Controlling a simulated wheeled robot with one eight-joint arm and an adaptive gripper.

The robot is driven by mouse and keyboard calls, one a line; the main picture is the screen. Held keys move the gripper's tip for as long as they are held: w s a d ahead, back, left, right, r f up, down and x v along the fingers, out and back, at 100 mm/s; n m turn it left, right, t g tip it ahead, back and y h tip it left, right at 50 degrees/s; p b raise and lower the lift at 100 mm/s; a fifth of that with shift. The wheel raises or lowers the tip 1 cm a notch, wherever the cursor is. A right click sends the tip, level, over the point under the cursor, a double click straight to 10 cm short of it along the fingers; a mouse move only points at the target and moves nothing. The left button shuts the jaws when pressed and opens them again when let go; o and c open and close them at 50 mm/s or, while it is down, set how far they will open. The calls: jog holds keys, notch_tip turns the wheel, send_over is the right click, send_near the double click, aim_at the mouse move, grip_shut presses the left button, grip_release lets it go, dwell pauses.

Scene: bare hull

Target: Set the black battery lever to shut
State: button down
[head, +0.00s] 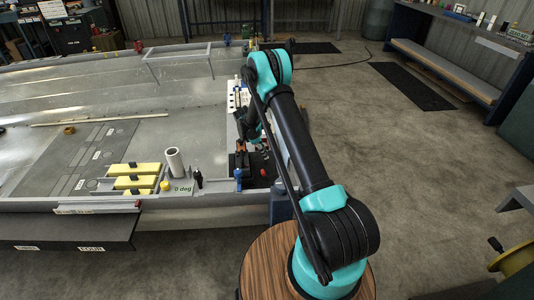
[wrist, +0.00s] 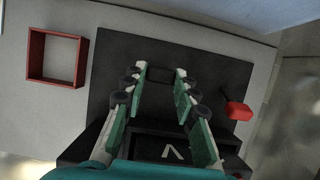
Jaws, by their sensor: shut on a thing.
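My gripper (wrist: 160,80) reaches over a black panel (wrist: 215,70) in the wrist view. Its two green-and-white fingers are closed on a dark piece between the tips, taken to be the black battery lever (wrist: 160,74). The lever blends with the black panel, so its angle and its setting cannot be told. In the head view my gripper (head: 247,140) hangs at the hull's right end, small and partly behind my arm. A pale mark shows on a black block (wrist: 172,152) below the fingers.
A red lever (wrist: 238,111) stands right of my fingers. An empty red square frame (wrist: 58,57) lies to the left. In the head view, yellow blocks (head: 134,181), a grey tube (head: 175,162) and a blue-handled part (head: 238,174) stand near the hull's front edge.

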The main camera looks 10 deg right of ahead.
jog(key=shift+a+h, duration=0.4)
jog(key=shift+h, duration=0.3)
jog(key=c, duration=1.2)
grip_release()
jog(key=shift+o, duration=0.2)
jog(key=shift+a, duration=0.1)
jog(key=v, duration=1.2)
